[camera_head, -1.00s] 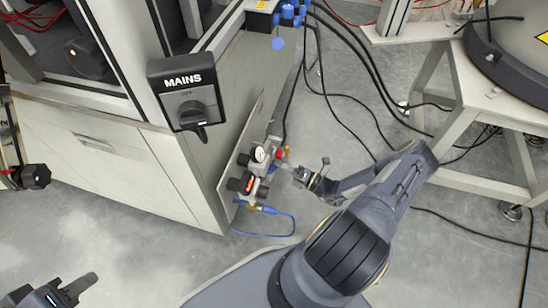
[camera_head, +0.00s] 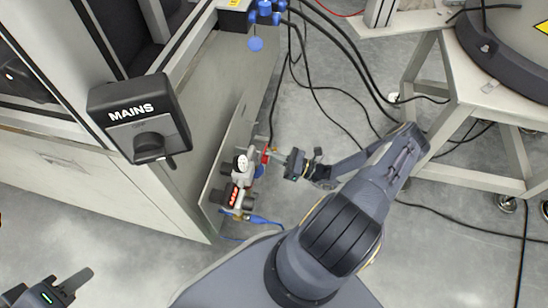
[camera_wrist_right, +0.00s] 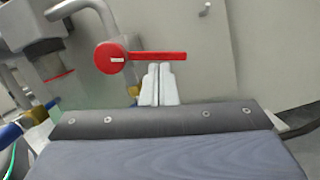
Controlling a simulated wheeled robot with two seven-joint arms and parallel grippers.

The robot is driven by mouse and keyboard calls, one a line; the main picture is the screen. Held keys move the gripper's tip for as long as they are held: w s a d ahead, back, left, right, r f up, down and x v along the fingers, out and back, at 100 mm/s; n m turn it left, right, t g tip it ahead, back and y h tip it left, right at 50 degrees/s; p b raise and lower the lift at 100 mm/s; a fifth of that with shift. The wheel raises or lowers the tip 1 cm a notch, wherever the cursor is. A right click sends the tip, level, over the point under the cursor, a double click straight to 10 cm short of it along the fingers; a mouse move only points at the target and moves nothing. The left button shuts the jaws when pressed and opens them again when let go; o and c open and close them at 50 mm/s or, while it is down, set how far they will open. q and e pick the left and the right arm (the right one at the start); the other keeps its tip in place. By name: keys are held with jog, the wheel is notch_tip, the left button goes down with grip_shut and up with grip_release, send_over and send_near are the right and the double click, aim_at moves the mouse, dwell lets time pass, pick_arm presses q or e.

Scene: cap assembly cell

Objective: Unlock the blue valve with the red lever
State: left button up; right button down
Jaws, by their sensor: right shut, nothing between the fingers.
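The red lever (camera_wrist_right: 110,58) lies roughly level in the right wrist view, with a round hub at left and a bar to the right. It is a small red spot (camera_head: 265,156) in the head view. My right gripper (camera_wrist_right: 160,68) is shut and empty. Its fingertips are just below the lever's bar in the picture; I cannot tell whether they touch. In the head view the right gripper (camera_head: 277,158) is beside the valve assembly. A blue part (camera_head: 259,171), perhaps the blue valve, is mostly hidden there. My left gripper (camera_head: 45,293) is at the lower left, away from the assembly.
The valve assembly has a gauge (camera_head: 242,163) and sits on a panel (camera_head: 222,168) at the cabinet side. A MAINS switch box (camera_head: 138,118) juts out at upper left. Black cables (camera_head: 330,105) hang behind, near a white stand (camera_head: 440,90). Open floor (camera_head: 440,270) lies at right.

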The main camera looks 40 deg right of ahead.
pick_arm(q)
jog(key=shift+d, duration=0.1)
pick_arm(e)
jog(key=shift+w+d+r+n, duration=0.25)
jog(key=shift+r+n, duration=0.2)
jog(key=shift+n, duration=0.45)
pick_arm(q)
jog(key=shift+w+r, duration=0.1)
pick_arm(e)
jog(key=shift+r, duration=0.1)
